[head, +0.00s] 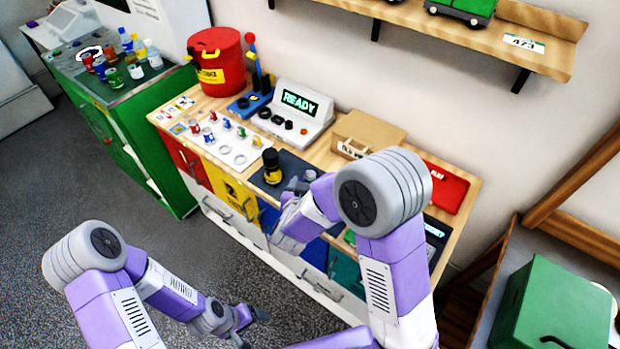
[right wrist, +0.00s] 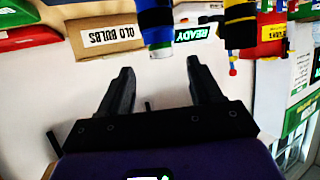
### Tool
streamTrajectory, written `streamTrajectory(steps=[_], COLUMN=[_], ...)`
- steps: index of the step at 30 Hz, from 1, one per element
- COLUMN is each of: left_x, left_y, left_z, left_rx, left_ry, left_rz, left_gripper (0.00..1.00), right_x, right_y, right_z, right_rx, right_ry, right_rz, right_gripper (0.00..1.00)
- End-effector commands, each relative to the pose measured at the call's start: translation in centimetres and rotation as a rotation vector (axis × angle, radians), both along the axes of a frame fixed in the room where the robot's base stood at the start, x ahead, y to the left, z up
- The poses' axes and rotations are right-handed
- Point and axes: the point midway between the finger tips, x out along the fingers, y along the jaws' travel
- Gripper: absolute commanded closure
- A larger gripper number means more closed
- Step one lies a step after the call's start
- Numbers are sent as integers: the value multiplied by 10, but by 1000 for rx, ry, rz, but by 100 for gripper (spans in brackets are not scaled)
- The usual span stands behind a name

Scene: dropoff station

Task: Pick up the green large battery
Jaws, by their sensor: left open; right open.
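In the right wrist view, which is upside down, a blue cylinder (right wrist: 156,28) with a green band hangs into the picture from the top edge. It may be a large battery; I cannot tell if it is the green one. A black and yellow battery (right wrist: 240,26) is to its right. In the head view this black and yellow battery (head: 272,167) stands upright on a dark mat (head: 262,187). My right gripper (right wrist: 160,72) is open and empty, its fingers pointing toward the blue cylinder. My left gripper (head: 254,328) is open and empty, low over the floor.
A wooden counter (head: 465,200) carries a READY display (head: 292,112), a cardboard box (head: 366,135), a red bin (head: 217,62), a white board of small parts and a red tray (head: 443,186). A green cabinet (head: 155,140) stands left; a green box (head: 552,305) is at lower right.

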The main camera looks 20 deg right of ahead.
Motion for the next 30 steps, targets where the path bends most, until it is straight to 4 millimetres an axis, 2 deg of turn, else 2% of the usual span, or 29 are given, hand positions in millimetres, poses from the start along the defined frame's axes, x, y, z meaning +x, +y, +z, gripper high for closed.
streamTrajectory(steps=[6,16,28,30], left_x=[1,1,1,1], left_y=[0,0,0,0], left_z=[-2,-2,-2,-2], left_rx=[0,0,0,0], left_ry=[-1,-1,-1,-1], left_rz=[0,0,0,0], left_gripper=[19,19,19,19], right_x=[28,33,33,33], right_y=[-13,-15,-15,-15], right_z=[-11,-13,-13,-12], right_rx=[1,1,1,2], right_ry=[1,2,2,0], right_rz=[-2,1,1,1], right_gripper=[36,37,99,100])
